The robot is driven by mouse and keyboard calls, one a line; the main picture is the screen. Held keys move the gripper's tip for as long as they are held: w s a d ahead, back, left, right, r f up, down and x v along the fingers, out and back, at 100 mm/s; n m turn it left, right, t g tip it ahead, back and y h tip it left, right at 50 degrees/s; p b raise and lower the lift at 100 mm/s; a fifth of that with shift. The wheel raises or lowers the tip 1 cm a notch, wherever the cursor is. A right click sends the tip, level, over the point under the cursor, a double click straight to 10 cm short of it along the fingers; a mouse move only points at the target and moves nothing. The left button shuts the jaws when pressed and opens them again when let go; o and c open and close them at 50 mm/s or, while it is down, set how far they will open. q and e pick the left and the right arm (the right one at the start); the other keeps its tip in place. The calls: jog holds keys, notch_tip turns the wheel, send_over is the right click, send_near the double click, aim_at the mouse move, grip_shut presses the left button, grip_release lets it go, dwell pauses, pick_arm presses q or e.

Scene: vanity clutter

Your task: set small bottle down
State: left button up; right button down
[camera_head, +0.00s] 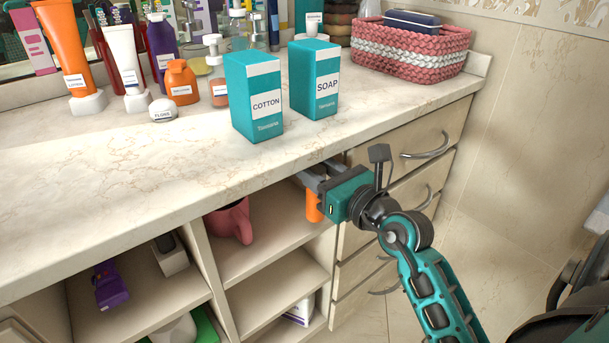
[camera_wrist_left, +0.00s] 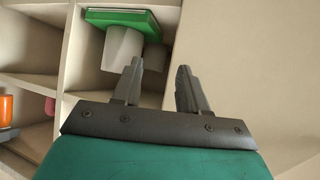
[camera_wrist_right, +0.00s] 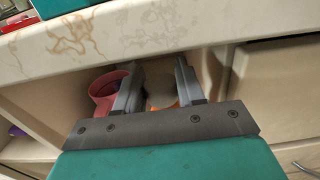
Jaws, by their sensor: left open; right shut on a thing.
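The small orange bottle (camera_head: 313,207) is in the grip of my right gripper (camera_head: 311,178), at the mouth of the upper open shelf under the counter. In the right wrist view the bottle (camera_wrist_right: 160,100) shows between the two fingers (camera_wrist_right: 158,90), partly hidden. Whether its base touches the shelf board (camera_head: 280,262) cannot be told. My left gripper (camera_wrist_left: 158,88) is outside the head view; in the left wrist view it is open and empty, in front of the lower cubbies. An orange object (camera_wrist_left: 5,108) at that view's left edge looks like the same bottle.
A pink mug (camera_head: 232,220) stands on the same shelf, left of the bottle. The counter edge (camera_head: 200,200) overhangs the shelf. Drawers with handles (camera_head: 428,148) are to the right. Cotton (camera_head: 256,95) and soap (camera_head: 314,80) boxes stand on the counter above.

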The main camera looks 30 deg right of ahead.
pick_arm(q)
jog(key=shift+w+d+f+b, duration=0.25)
jog(key=shift+f+b, duration=0.2)
jog(key=shift+b, duration=0.7)
pick_arm(e)
jog(key=w+f, duration=0.1)
jog(key=f, duration=0.1)
jog(key=w+f, duration=0.1)
jog(key=w, duration=0.1)
jog(key=shift+w+a+f, duration=0.15)
jog(key=shift+w+f, duration=0.05)
jog(key=shift+f, duration=0.15)
pick_arm(q)
jog(key=shift+f, duration=0.1)
pick_arm(e)
jog(key=c, duration=0.7)
grip_release()
